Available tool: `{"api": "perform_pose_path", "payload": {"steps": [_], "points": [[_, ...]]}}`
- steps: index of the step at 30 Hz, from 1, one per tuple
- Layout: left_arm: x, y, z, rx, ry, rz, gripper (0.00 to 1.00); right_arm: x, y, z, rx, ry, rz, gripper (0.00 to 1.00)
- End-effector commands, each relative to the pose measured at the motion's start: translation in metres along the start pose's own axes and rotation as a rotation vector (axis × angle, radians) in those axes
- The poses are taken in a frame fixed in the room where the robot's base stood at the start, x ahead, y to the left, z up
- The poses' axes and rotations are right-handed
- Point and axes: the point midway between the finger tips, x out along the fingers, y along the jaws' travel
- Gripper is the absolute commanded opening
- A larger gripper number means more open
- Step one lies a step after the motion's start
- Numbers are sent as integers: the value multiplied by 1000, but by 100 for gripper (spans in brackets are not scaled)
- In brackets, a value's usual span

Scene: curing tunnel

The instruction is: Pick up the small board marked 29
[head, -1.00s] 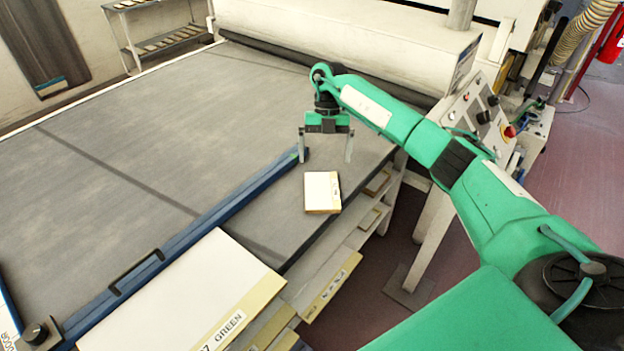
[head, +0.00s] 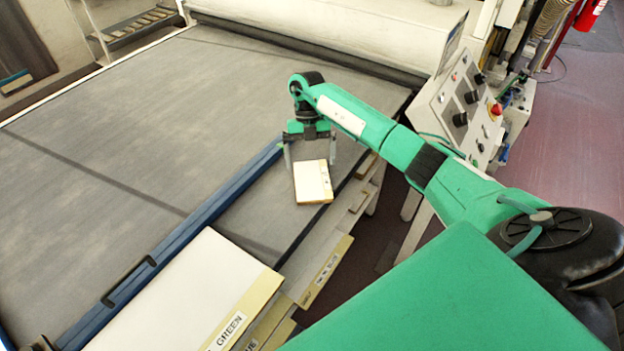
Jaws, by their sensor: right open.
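A small board (head: 312,183) with a white top and a tan edge strip lies on the dark belt, near the belt's right edge. No number on it can be read at this size. My right gripper (head: 310,158) points down at the far end of the board, with its two fingers apart. The left finger shows beside the board's far left corner and the right finger near its far right corner. Nothing is held, and I cannot tell whether the fingers touch the board. My left gripper is not in view.
A blue rail (head: 185,235) runs along the belt (head: 130,130), left of the board. A large board marked GREEN (head: 195,295) lies in front. Shelves with labelled boards (head: 327,270) are below the belt edge. A control panel (head: 466,103) stands at right. The belt's left side is clear.

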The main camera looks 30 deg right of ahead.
Motion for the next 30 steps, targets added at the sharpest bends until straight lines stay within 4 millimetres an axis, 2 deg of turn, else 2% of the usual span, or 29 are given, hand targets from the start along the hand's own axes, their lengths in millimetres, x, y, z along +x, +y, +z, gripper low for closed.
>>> {"api": "perform_pose_path", "payload": {"steps": [1,4,10,15,22,23,28,30], "points": [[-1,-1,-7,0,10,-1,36,1,0,0,0,0,0,100],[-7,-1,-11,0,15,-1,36,7,0,0,0,2,-1,100],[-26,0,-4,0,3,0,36,31,-3,4,1,3,0,100],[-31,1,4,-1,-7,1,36,51,-2,5,-1,1,0,100],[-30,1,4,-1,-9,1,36,54,-2,6,-1,0,0,100],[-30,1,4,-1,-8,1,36,54,-2,6,-1,0,0,98],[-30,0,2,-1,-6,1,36,54,-2,6,-1,0,0,66],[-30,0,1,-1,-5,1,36,54,-2,6,-1,0,0,66]]}}
